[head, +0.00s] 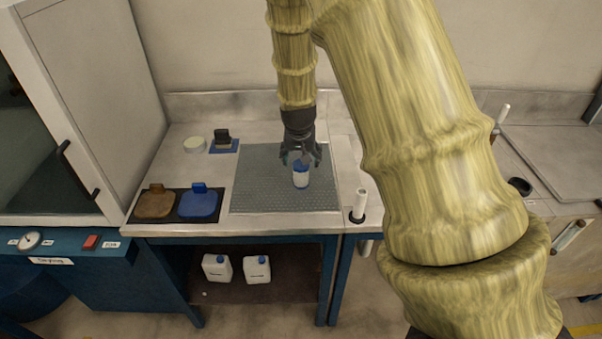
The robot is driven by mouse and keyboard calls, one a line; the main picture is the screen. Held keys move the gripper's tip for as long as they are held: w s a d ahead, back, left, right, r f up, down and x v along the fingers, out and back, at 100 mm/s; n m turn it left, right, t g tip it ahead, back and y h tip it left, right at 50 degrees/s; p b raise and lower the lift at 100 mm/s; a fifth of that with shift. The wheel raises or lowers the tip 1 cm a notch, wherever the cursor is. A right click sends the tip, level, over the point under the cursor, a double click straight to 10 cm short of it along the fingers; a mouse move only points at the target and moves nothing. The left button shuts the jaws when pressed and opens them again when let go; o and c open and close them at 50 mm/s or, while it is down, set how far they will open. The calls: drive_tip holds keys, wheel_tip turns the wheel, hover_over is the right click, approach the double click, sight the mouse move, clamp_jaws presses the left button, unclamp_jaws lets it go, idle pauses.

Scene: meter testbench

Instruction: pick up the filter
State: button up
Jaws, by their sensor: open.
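A small white and blue upright cylinder (301,177), which may be the filter, stands on the grey perforated mat (255,195) on the bench. My gripper (300,160) points down right over it, with its fingers open around or just above its top. The fingers partly hide the cylinder's upper part. I cannot tell whether they touch it.
Left of the mat, a brown piece (155,203) and a blue piece (199,203) sit on a black tray (176,219). Behind are a pale round dish (194,144) and a black block (222,137). A white cylinder (360,203) stands to the right. A cabinet (110,90) bounds the left.

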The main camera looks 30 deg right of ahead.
sight(301, 164)
drive_tip(key=shift+p+x, duration=1.1)
drive_tip(key=shift+x, duration=0.3)
drive_tip(key=shift+w+f+p, duration=0.2)
drive_tip(key=shift+f+p, duration=0.15)
drive_tip(key=shift+f, duration=0.95)
drive_tip(key=c, duration=1.2)
